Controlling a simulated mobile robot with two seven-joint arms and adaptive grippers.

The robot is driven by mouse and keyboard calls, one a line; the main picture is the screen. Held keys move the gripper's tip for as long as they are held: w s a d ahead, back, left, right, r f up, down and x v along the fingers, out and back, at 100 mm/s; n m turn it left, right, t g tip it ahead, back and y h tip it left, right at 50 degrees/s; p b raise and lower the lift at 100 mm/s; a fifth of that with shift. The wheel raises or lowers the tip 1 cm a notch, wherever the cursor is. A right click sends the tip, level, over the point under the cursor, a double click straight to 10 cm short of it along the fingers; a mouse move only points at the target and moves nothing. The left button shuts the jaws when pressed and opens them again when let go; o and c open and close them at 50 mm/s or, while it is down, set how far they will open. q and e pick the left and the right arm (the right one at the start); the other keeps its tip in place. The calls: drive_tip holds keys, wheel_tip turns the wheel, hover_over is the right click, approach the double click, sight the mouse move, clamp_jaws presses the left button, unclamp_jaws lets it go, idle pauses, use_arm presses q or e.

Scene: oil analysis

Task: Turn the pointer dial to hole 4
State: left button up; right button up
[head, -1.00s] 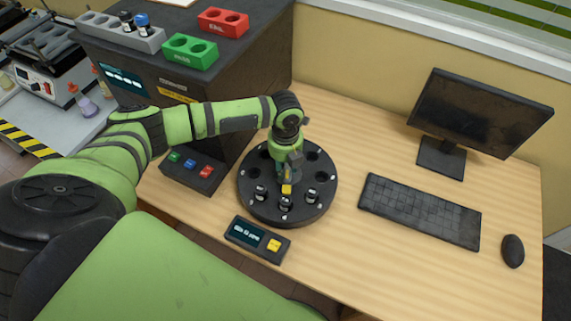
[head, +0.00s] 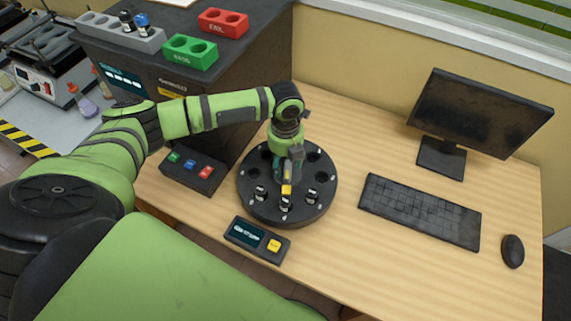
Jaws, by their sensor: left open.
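The round black carousel (head: 252,204) with numbered holes stands on the desk. Several small dark vials with white bands sit in its front holes, one of them the front-left vial (head: 261,193). A yellow pointer tip (head: 286,191) shows near the middle front of the carousel, just behind the front vial. My left gripper (head: 287,177) is open and points down over the carousel's centre, at the pointer dial. It hides most of the dial and the hub, so I cannot tell whether the fingers touch it. The hole numbers are too small to read surely. My right gripper is not in view.
A display box (head: 246,233) with a yellow button is in front of the carousel. A panel with green, blue and red buttons (head: 190,171) is to its left. A keyboard (head: 421,211), mouse (head: 512,251) and monitor (head: 480,110) stand right. A dark cabinet (head: 255,75) rises behind.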

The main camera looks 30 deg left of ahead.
sight(285, 169)
use_arm(q)
wheel_tip(285, 169, up, 10)
drive_tip(key=shift+f, duration=0.25)
drive_tip(key=shift+f, duration=0.1)
idle(0.4)
